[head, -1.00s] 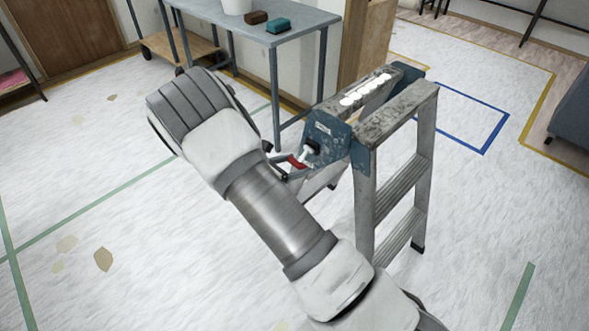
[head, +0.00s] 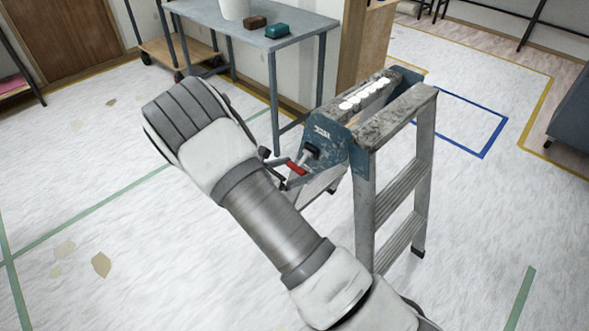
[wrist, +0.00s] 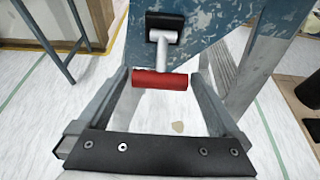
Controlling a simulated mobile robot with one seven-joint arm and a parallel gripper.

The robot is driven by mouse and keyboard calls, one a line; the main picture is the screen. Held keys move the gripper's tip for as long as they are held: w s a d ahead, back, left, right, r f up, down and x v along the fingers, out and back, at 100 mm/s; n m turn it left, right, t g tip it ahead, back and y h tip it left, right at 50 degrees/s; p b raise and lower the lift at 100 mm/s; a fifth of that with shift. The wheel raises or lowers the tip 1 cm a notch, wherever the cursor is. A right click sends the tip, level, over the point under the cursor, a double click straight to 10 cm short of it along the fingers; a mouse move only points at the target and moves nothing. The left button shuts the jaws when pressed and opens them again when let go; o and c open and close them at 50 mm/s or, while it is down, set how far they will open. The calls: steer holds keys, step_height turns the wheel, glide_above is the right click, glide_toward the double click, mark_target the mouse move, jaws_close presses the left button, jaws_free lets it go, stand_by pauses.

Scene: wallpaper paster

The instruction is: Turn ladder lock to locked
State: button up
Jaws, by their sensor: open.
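The stepladder (head: 365,190) stands open, with a worn grey top and blue side plates. Its lock has a black base (wrist: 165,20) on the blue plate, a silver stem (wrist: 162,46) and a red grip (wrist: 160,80). In the head view the red grip (head: 296,167) points down and left from the black base (head: 311,150). My gripper (wrist: 160,77) is open, and the red grip lies between its fingertips in the wrist picture, with gaps at both ends. I cannot tell its exact depth. In the head view my wrist mostly hides my gripper (head: 276,167).
A grey table (head: 262,32) behind the ladder holds a white bucket (head: 236,8), a brown block (head: 255,22) and a teal block (head: 277,30). A wooden trolley (head: 165,50) stands at the back left. The left floor is mostly clear.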

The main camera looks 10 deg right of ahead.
steer(key=p+v, duration=0.3)
steer(key=v, duration=1.4)
steer(key=shift+a, duration=0.15)
steer(key=s+d+r+m+g+y, duration=0.2)
steer(key=s+d+r+m+g, duration=0.15)
steer(key=d+r+m, duration=0.3)
steer(key=s+d+r+m+g+y, duration=0.2)
steer(key=s+d+r+m+g, duration=0.15)
steer(key=d+r+m, duration=0.35)
steer(key=s+d+r+m+t+y, duration=0.1)
steer(key=s+r+m+t+y, duration=0.5)
steer(key=s+r+m, duration=0.75)
step_height(320, 180, up, 12)
steer(key=s+n+g+y+p, duration=0.1)
steer(key=n+p, duration=0.1)
steer(key=p, duration=1.1)
steer(key=shift+r+p, duration=0.15)
steer(key=shift+p, duration=0.25)
